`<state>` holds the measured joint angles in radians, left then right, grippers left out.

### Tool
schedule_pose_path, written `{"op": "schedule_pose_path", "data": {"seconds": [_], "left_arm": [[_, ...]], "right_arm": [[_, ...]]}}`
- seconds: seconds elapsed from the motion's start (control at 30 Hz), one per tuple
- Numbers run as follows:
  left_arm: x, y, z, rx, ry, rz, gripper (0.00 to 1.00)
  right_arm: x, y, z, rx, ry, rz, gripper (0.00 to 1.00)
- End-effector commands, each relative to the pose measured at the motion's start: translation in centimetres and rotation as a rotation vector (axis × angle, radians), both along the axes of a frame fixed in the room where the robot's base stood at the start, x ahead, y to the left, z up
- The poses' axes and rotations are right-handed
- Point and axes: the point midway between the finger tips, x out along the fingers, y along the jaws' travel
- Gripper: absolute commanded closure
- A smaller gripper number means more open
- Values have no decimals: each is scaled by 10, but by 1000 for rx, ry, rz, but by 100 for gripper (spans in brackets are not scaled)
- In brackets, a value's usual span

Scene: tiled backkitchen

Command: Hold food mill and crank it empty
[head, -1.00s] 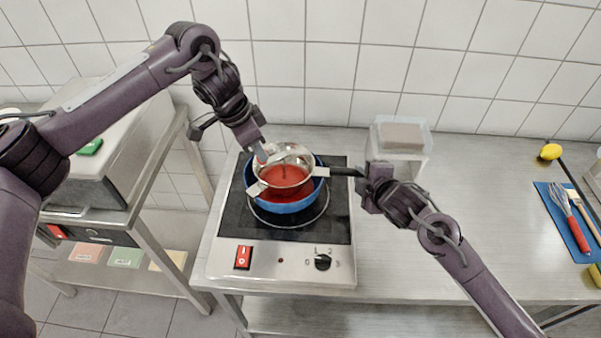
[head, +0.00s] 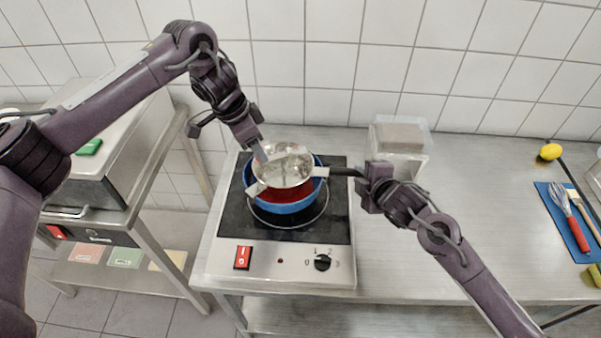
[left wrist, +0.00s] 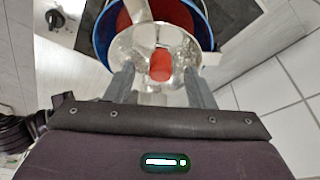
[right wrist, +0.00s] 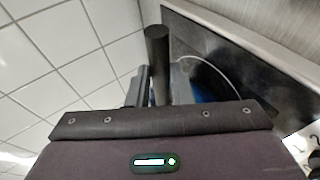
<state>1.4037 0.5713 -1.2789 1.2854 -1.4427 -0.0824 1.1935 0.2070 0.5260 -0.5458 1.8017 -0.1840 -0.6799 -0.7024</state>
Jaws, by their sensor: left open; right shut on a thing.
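The metal food mill (head: 283,168) sits over a blue pot (head: 287,208) on the hotplate. Its bowl shows bare shiny metal, and red sauce shows in the pot below. My right gripper (head: 364,180) is shut on the mill's black handle (head: 344,171), which stands between the fingers in the right wrist view (right wrist: 158,60). My left gripper (head: 260,152) is open at the mill's back left rim. In the left wrist view, a red knob-like part (left wrist: 161,66) lies between its spread fingers (left wrist: 161,82). I cannot tell whether they touch it.
The hotplate (head: 229,262) has a red switch and a black dial in front. A clear container (head: 388,150) stands to the right, behind my right gripper. A blue mat (head: 556,222) with a whisk and a lemon (head: 550,151) lie far right. The steel table between is clear.

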Motion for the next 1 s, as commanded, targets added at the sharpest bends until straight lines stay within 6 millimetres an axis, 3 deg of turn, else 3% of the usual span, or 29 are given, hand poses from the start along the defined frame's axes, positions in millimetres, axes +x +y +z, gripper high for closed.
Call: {"op": "schedule_pose_path", "data": {"seconds": [0.23,1.0], "left_arm": [[1,0,5,0,-2,0,51],[1,0,64,1,-3,0,51]], "right_arm": [[0,0,-1,-3,2,2,100],[-1,0,-1,-3,2,2,100]]}}
